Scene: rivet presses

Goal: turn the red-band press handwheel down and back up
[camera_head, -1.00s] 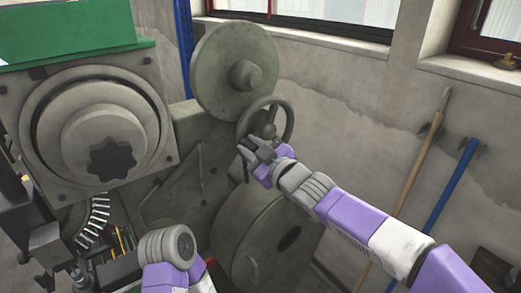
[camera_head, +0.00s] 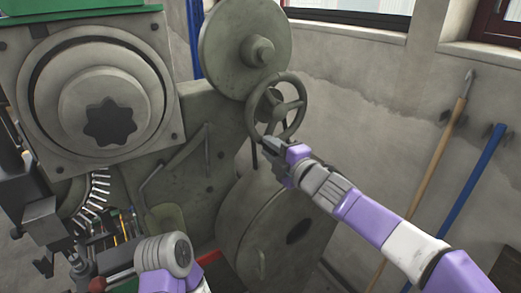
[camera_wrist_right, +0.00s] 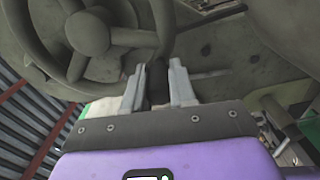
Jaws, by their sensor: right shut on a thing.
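The grey handwheel (camera_head: 284,133) with spokes and a round hub stands on the side of the grey press. I see no red band on it. My right gripper (camera_head: 268,146) is at the wheel's lower edge. In the right wrist view the wheel's rim and spokes (camera_wrist_right: 88,32) fill the upper left. There the two fingers of my right gripper (camera_wrist_right: 159,88) are shut on a dark part of the handwheel, apparently its handle, mostly hidden between them. My left arm shows at the bottom of the head view, but I cannot make out its gripper.
A large grey disc (camera_head: 222,40) sits just above the handwheel and a big drum (camera_head: 268,235) below it. The chuck-like round face (camera_head: 110,123) is at left. A wooden pole (camera_head: 432,172) and a blue pole (camera_head: 468,190) lean on the wall at right.

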